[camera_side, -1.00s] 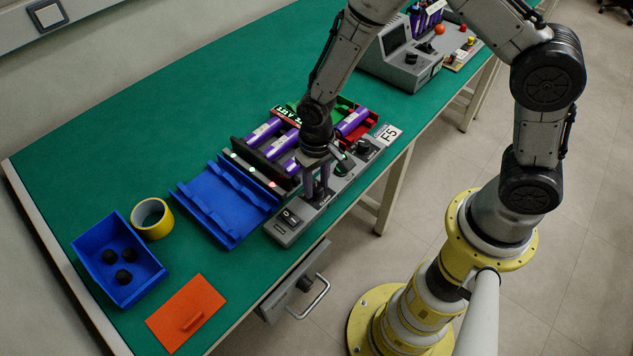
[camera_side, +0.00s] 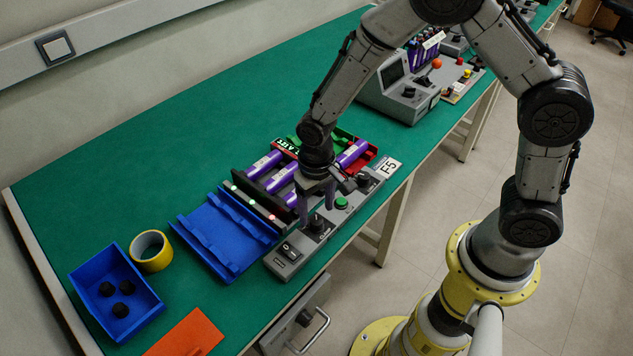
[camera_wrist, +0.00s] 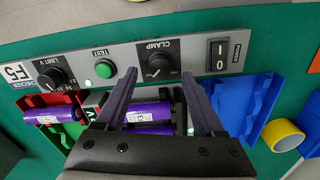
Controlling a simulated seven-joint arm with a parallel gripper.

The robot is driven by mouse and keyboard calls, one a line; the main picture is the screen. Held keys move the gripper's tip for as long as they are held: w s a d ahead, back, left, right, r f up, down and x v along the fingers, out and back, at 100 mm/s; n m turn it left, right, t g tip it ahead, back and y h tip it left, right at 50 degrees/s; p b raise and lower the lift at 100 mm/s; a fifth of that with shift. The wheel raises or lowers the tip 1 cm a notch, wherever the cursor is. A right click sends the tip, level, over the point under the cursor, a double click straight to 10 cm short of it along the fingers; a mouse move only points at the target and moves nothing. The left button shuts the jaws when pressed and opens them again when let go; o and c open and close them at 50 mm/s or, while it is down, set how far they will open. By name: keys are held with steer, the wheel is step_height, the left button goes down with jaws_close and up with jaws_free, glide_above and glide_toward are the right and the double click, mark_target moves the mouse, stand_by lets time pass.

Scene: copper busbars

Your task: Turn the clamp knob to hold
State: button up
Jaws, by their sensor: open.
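The clamp knob (camera_wrist: 157,66) is a black dial with a white pointer mark on the grey control panel, labelled CLAMP. In the side view the knob (camera_side: 316,224) stands on the panel just below my gripper. My gripper (camera_wrist: 158,77) is open. In the wrist view its two purple-grey fingers lie on either side of the knob, with nothing gripped. In the side view the gripper (camera_side: 318,207) points down over the panel, and its fingertips appear above the knob, apart from it. The panel (camera_side: 284,262) runs along the front of the busbar fixture.
The panel also has a green TEST button (camera_wrist: 105,68), a LIMIT V knob (camera_wrist: 50,76) and a power switch (camera_wrist: 220,52). Purple cylinders (camera_side: 264,165) lie behind it. A blue rack (camera_side: 213,245), yellow tape (camera_side: 151,251) and blue bin (camera_side: 100,270) stand left.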

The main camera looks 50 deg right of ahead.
step_height(320, 180, up, 11)
steer(key=shift+f, duration=0.15)
stand_by(0.4)
step_height(320, 180, up, 7)
steer(key=t, duration=0.2)
glide_above(316, 220)
steer(key=d, duration=0.3)
steer(key=s+d+r+m+t, duration=0.1)
steer(key=s+d+r+t, duration=0.1)
steer(key=s+d+r, duration=0.35)
steer(key=s+d+r+n+t, duration=0.1)
steer(key=s+r+n, duration=0.1)
steer(key=s, duration=1)
steer(key=shift+s+d+n+t, duration=0.3)
steer(key=shift+s+n, duration=0.1)
steer(key=shift+n, duration=0.3)
steer(key=shift+r, duration=0.1)
